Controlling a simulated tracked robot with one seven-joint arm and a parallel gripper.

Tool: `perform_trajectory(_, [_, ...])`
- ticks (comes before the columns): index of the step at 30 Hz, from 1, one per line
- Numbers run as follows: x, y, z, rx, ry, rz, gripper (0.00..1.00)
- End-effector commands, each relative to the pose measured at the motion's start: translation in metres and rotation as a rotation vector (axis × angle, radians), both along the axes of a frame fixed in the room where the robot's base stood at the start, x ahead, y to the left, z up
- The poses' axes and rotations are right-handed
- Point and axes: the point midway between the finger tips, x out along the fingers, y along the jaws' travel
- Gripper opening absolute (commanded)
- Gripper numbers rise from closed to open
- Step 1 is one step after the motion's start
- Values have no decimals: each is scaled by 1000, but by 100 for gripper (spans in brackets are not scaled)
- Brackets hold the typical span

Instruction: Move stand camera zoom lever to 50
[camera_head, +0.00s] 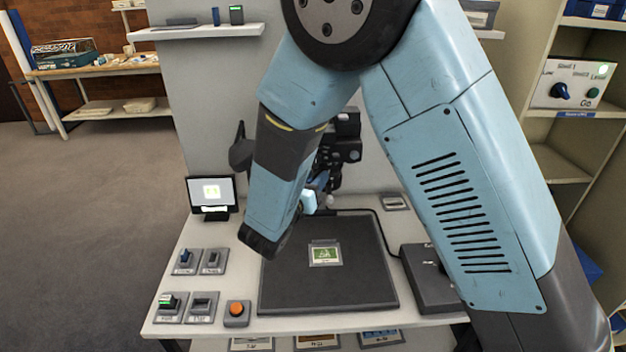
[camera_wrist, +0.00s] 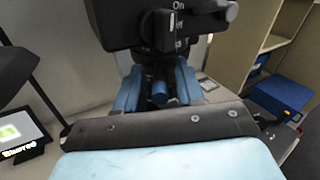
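The stand camera is a black housing (camera_wrist: 150,25) at the top of the wrist view, with white "On" lettering and a dark knob or lever on its right. In the head view its dark body (camera_head: 345,140) shows behind my arm, partly hidden. My gripper (camera_wrist: 159,74) is under the housing, its two blue fingers apart. A short blue cylinder (camera_wrist: 160,93) stands between the fingers, possibly the zoom lever's knob; I cannot tell whether they touch it. In the head view my arm hides most of my gripper. No zoom reading is legible.
A small monitor (camera_head: 211,194) stands at the table's left, also in the wrist view (camera_wrist: 20,130). A dark pad (camera_head: 330,290) holds a green card (camera_head: 324,254). Switches and an orange button (camera_head: 237,309) are at front left. A dark control box (camera_head: 430,280) is at right.

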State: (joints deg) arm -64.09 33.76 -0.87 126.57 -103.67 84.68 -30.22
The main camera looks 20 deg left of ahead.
Motion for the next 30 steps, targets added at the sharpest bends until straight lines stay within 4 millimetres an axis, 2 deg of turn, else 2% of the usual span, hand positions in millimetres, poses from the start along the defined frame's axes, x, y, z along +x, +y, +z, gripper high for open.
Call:
perform_trajectory(1, [0,0,0,0,0,0,32])
perform_trajectory(11, [0,0,0,0,0,0,1])
perform_trajectory(30, [-3,3,0,0,0,20,0])
